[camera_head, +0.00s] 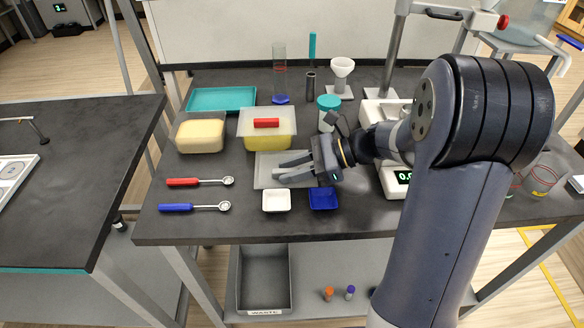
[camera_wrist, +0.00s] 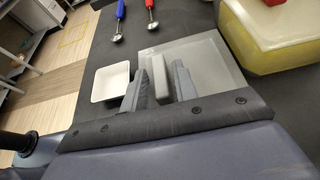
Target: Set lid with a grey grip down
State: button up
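The lid with the grey grip (camera_head: 264,170) is a flat, see-through grey plate on the dark bench. It also shows in the wrist view (camera_wrist: 208,58), with its grey grip (camera_wrist: 158,70) as an upright bar. My gripper (camera_head: 292,170) is low over the lid, one finger on each side of the grip. In the wrist view my gripper (camera_wrist: 160,85) has a narrow gap between the grip and the right finger, so it looks open around the grip. The lid's right part is hidden by my gripper.
A yellow tub (camera_head: 268,142) under a red-grip lid (camera_head: 266,123) stands just behind. A white dish (camera_head: 276,201) and a blue dish (camera_head: 323,199) are in front. A scale (camera_head: 392,182) stands right.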

jog(key=shift+o, duration=0.8)
jog(key=shift+d+r, duration=0.1)
jog(key=shift+r, duration=0.15)
jog(key=v, duration=1.1)
jog(key=shift+d+p, duration=0.4)
